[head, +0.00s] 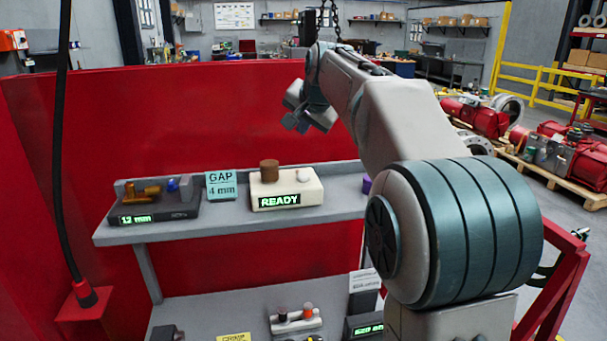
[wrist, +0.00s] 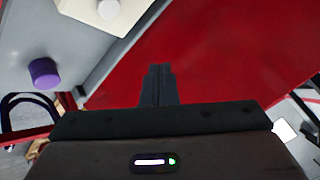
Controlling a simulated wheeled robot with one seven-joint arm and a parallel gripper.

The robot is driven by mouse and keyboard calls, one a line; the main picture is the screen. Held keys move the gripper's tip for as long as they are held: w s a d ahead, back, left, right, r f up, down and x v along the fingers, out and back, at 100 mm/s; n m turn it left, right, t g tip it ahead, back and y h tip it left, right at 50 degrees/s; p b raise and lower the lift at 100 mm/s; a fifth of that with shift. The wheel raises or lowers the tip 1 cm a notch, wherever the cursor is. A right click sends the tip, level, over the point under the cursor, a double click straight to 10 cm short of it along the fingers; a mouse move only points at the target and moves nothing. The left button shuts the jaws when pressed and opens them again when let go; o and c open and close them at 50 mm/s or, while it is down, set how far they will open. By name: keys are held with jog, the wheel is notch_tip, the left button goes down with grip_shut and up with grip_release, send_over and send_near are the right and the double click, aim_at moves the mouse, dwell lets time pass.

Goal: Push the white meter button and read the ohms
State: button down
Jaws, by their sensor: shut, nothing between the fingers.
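The cream meter (head: 262,190) sits on the upper grey shelf, and its green display reads READY. A brown cylinder (head: 269,170) stands on its top left, and the small white button (head: 304,174) is on its top right. No ohm value shows. In the wrist view the meter (wrist: 138,9) is cut by the top edge, with the white button (wrist: 108,9) on it. My gripper (head: 292,122) is above and behind the meter, apart from it. In the wrist view my fingers (wrist: 160,70) are together, empty, in front of the red panel.
A black cable (head: 61,150) hangs at left. A lower shelf (head: 240,306) holds more devices.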

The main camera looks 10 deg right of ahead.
aim_at(304, 177)
jog(key=shift+f, duration=0.15)
notch_tip(304, 177, down, 9)
jog(key=b, duration=0.7)
jog(key=shift+r+b, duration=0.2)
jog(key=shift+b, duration=0.15)
jog(key=shift+f, duration=0.1)
dwell(1.3)
jog(key=shift+f+b, duration=0.3)
jog(key=shift+f+b, duration=0.35)
jog(key=shift+f, duration=0.15)
dwell(0.6)
jog(key=shift+r, duration=0.1)
jog(key=shift+r+p, duration=0.8)
jog(key=shift+r, duration=0.05)
